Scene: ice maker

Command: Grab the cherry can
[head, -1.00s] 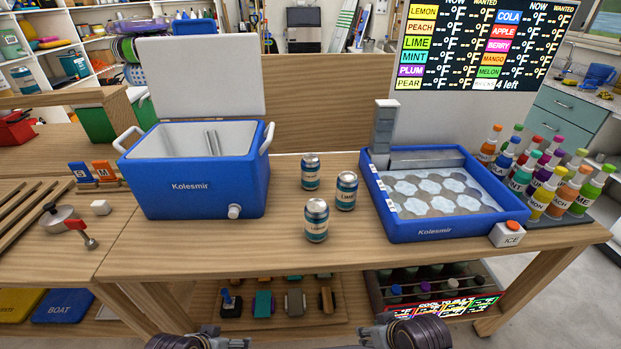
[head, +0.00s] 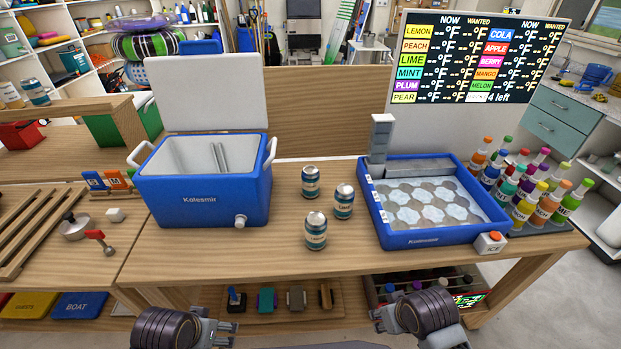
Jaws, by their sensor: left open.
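Three teal-and-silver cans stand upright on the wooden workbench between the cooler and the ice tray: a back can (head: 310,182), a right can (head: 343,202) and a front can (head: 316,231). Their labels are too small to read surely, so I cannot tell whether one is cherry. My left gripper (head: 228,328) is open and empty, low in front of the bench edge. My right gripper (head: 379,321) is also in front of the bench, away from the cans; its jaw state is unclear.
The blue cooler (head: 195,203) stands open at left. The blue ice tray (head: 440,236) with an ICE button (head: 490,243) is at right, beside several coloured bottles (head: 525,205). The bench front (head: 250,262) is clear.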

